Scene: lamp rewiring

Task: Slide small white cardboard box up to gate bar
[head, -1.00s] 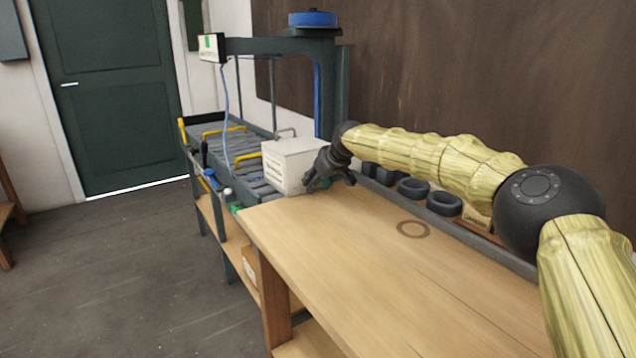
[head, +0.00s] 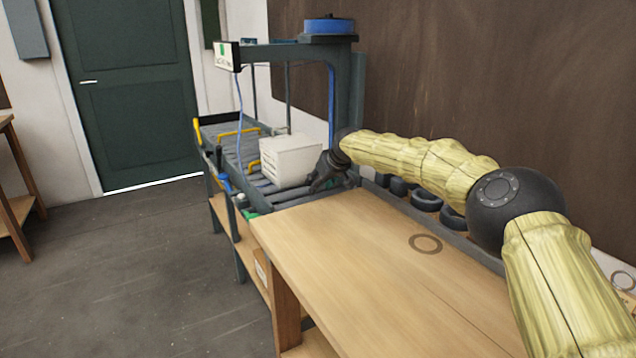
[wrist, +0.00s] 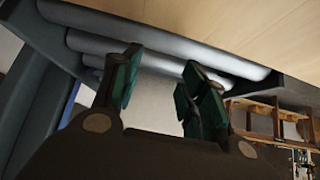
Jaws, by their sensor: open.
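The small white box (head: 291,160) stands upright on the roller conveyor (head: 282,194), a little beyond the wooden table's far edge. A yellow bar (head: 254,166) shows just left of the box, and another yellow bar (head: 236,132) crosses the conveyor farther back. I cannot tell which is the gate bar, or whether the box touches the nearer one. My gripper (head: 322,184) is at the box's near right side, its fingers close to it. In the wrist view my gripper (wrist: 157,78) has its fingers apart, with a pale surface, probably the box (wrist: 155,92), beyond them.
The wooden table (head: 350,250) is mostly bare, with a dark ring mark. Dark round parts (head: 426,200) lie in a trough along the wall. A dark frame with a blue spool (head: 328,25) rises over the conveyor, and a blue cord hangs from it.

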